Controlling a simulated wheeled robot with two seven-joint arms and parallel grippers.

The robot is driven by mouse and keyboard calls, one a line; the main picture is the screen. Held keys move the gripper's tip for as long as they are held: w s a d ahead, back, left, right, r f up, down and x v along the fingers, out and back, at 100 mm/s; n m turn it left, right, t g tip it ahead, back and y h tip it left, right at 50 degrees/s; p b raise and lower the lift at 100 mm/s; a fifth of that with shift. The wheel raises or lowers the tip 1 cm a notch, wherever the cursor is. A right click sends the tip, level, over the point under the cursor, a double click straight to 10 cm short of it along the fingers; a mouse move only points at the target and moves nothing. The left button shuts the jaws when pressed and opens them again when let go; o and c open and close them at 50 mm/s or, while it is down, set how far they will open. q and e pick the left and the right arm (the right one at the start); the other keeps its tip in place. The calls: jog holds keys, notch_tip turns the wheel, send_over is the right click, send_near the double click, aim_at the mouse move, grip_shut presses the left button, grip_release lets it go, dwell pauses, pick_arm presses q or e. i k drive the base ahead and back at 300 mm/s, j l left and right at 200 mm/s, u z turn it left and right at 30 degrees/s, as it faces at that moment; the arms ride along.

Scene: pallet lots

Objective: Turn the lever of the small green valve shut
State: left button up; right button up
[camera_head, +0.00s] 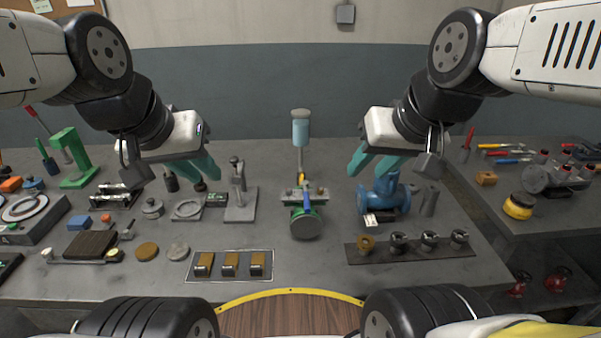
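A small green valve (305,223) stands on the middle of the grey workbench, its round green end facing me. A blue lever (306,197) stands upright on it, in front of a small metal plate. My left gripper (203,172) has teal fingers that look spread and empty; it hangs above the bench, left of the valve. My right gripper (368,168) also has teal fingers spread and empty; it hangs right of the valve, by a larger blue valve (384,197). Neither gripper touches the green valve.
A light-blue-topped post (300,130) rises behind the green valve. A tray with brown blocks (230,275) lies front left, and a dark strip with several fittings (412,250) lies front right. A grey clamp stand (240,200) is left of the valve. Bench space before the valve is clear.

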aim_at(304, 184)
jog(key=k+j, duration=0.95)
jog(key=k+j+z, duration=0.05)
